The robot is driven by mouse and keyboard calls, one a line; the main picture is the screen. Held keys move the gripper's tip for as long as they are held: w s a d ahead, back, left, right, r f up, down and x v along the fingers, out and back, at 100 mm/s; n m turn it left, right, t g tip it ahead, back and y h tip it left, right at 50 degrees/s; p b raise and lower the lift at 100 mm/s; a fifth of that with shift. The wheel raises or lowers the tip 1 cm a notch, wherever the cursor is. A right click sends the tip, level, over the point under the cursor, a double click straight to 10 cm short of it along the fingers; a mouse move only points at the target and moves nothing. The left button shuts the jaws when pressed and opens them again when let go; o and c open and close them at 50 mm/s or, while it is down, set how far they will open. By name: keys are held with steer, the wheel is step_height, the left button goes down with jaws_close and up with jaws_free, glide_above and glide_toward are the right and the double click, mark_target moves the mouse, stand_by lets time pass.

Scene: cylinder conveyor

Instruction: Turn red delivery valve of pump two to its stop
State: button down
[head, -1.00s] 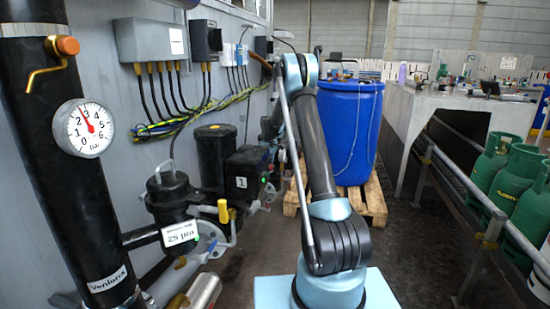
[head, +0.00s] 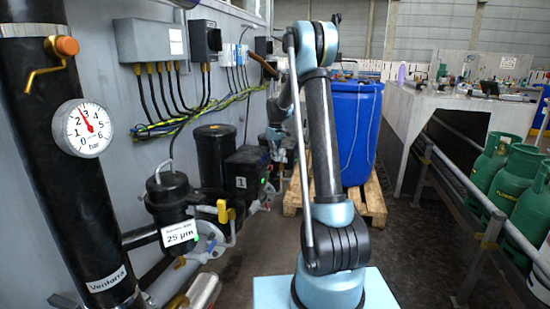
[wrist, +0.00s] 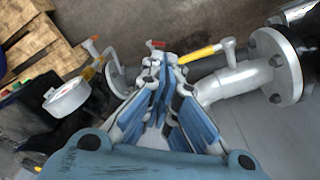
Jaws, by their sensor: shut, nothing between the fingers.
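A small red handle (wrist: 156,44), which looks like the red valve, shows just beyond my fingertips in the wrist view. Whether they touch it I cannot tell. My gripper (wrist: 164,64) has its fingers drawn together at the tips, with nothing seen between them. In the head view my gripper is small, beyond the pump marked 1 (head: 240,183), and its fingers are not clear. No label for pump two can be read, and the red handle cannot be made out in the head view.
In the wrist view, a yellow-handled valve (wrist: 199,54) and grey flanged pipe (wrist: 245,78) are right of my fingers. An orange handle (wrist: 91,49) and white gauge (wrist: 68,97) are left. A blue barrel (head: 358,130) stands on a pallet (head: 374,200). The aisle floor (head: 408,235) is clear.

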steer(key=m+g+y, duration=0.1)
steer(key=m+g, duration=0.1)
steer(key=m, duration=0.8)
glide_above(267, 207)
steer(key=w+d, duration=0.4)
steer(key=w, duration=0.2)
step_height(267, 207, down, 10)
steer(key=shift+m, duration=0.3)
steer(key=a+f, duration=0.1)
steer(key=f, duration=0.5)
steer(key=s+f, duration=0.1)
steer(key=f, duration=0.6)
steer(key=s+a+f, duration=0.1)
steer(key=f, duration=0.5)
steer(key=shift+s+a+f, duration=0.2)
steer(key=shift+a+f, duration=0.05)
steer(key=shift+a, duration=0.05)
